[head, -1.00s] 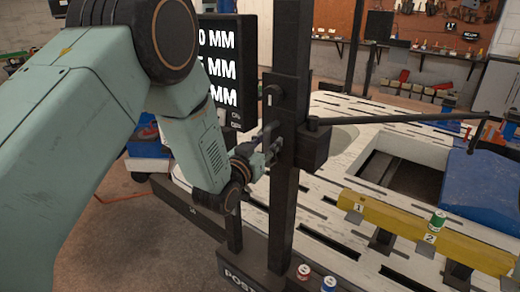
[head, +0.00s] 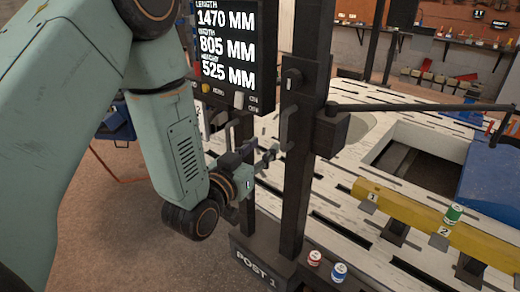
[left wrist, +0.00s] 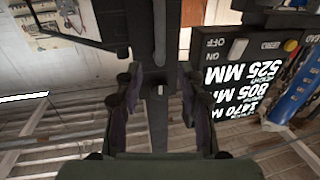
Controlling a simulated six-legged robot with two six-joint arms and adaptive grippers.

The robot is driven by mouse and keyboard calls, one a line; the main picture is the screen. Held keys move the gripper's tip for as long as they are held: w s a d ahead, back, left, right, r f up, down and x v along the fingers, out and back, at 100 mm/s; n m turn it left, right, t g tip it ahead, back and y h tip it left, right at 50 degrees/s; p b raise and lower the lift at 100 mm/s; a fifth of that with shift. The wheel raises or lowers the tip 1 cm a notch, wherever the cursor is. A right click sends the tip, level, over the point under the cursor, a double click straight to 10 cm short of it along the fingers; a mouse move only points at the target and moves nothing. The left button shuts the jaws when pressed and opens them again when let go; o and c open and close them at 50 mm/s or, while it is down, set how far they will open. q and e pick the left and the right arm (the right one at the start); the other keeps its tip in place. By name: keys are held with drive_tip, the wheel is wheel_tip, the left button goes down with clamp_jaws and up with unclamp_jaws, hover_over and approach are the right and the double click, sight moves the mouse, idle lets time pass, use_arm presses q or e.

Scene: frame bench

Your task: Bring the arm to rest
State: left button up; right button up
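My left arm comes in from the left in the head view, and its gripper (head: 262,160) is beside the black post (head: 297,150) marked POST 1, near a handle (head: 285,128) on the post's block. In the left wrist view the two fingers (left wrist: 160,98) stand apart with a gap between them, and the dark post shows beyond that gap. Nothing is seen held between them. My right gripper is in neither view.
A display (head: 228,55) reading 1470, 805 and 525 MM hangs just behind the arm. A dark rod (head: 410,112) reaches right from the post. A red (head: 314,258) and a blue can (head: 338,271) stand by the post's base.

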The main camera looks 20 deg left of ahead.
use_arm(q)
drive_tip(key=shift+f, duration=0.1)
drive_tip(key=s+a+f+n+g+y, duration=0.1)
drive_tip(key=s+f+g, duration=0.5)
drive_tip(key=f, duration=0.5)
drive_tip(key=s+f+n+g+y, duration=0.1)
drive_tip(key=s+f+g, duration=0.3)
drive_tip(key=s+f, duration=0.55)
drive_tip(key=s+f+g+b, duration=0.1)
drive_tip(key=s+f+g, duration=0.3)
drive_tip(key=s, duration=0.6)
drive_tip(key=s+f+g+b, duration=0.1)
drive_tip(key=s+f+g, duration=0.2)
drive_tip(key=s+f, duration=0.5)
drive_tip(key=shift+s+a+f+g+y, duration=0.35)
drive_tip(key=shift+s+a+g+y, duration=0.1)
drive_tip(key=shift+s, duration=0.8)
